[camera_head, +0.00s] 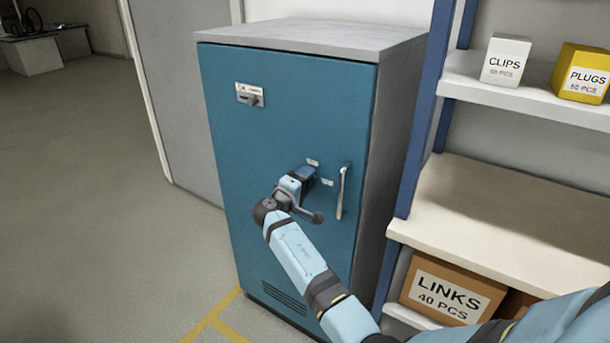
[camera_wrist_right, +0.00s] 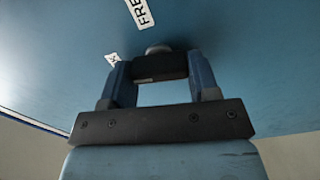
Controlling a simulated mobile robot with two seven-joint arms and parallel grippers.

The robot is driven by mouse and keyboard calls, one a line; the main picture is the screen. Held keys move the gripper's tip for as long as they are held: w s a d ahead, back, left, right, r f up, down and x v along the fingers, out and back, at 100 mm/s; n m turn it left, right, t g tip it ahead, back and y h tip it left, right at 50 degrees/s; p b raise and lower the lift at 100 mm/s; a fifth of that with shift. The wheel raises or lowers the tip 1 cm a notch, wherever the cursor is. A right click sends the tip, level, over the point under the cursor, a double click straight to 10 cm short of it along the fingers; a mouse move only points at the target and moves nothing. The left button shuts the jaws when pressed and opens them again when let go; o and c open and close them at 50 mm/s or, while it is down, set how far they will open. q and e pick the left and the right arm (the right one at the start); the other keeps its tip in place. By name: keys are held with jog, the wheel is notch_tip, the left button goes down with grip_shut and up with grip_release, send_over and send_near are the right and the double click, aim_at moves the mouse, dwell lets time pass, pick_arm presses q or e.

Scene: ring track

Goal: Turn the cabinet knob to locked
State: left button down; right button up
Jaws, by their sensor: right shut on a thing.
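The blue cabinet (camera_head: 235,150) stands upright with its door shut. Its knob (camera_wrist_right: 160,67) is a dark bar on a round grey base, seen in the right wrist view. My right gripper (camera_head: 304,173) is at the door face, left of the handle, and hides the knob in the head view. In the right wrist view my gripper's two blue fingers (camera_wrist_right: 160,78) are shut on the knob, one on each side. A white label (camera_wrist_right: 140,12) reading "FRE", cut off by the frame edge, lies above the knob. A second label (camera_wrist_right: 112,59) is partly hidden by the left finger.
A silver bar handle (camera_head: 342,192) is just right of my gripper. A small grey fitting with a plate (camera_head: 249,95) is high on the door. A shelf rack (camera_head: 480,190) with boxes stands close on the right. Open floor (camera_head: 90,200) lies to the left.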

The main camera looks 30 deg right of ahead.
jog(key=shift+r+n+p, duration=0.1)
jog(key=shift+n+p, duration=0.4)
jog(key=shift+n, duration=0.3)
jog(key=o, duration=0.9)
jog(key=v, duration=1.3)
jog(key=shift+s+a, duration=0.2)
jog(key=shift+a, duration=0.15)
